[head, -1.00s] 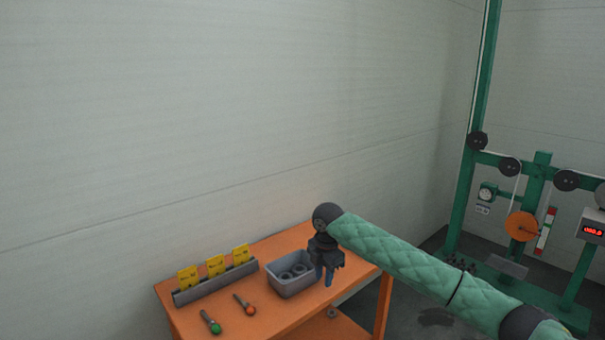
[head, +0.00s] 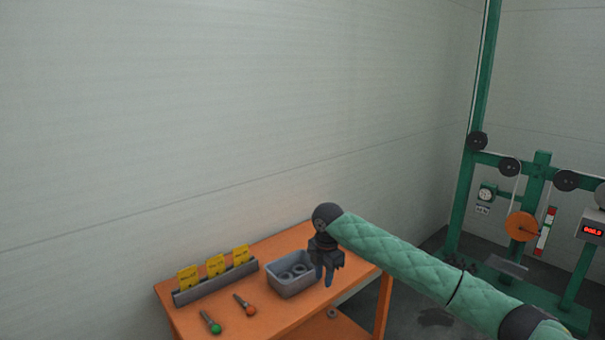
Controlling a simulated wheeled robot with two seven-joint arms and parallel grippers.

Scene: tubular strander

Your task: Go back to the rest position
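My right gripper (head: 325,274) hangs pointing down over the right part of the orange table (head: 262,325), just right of the grey bin (head: 292,287). My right arm, in a green quilted sleeve, reaches in from the lower right. My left gripper is not in view.
The grey bin holds dark rings. A grey rack (head: 216,283) with yellow cards (head: 215,265) stands at the table's back left. A green-ended tool (head: 211,323) and an orange-ended tool (head: 245,304) lie in front. A green machine frame (head: 541,190) stands at right.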

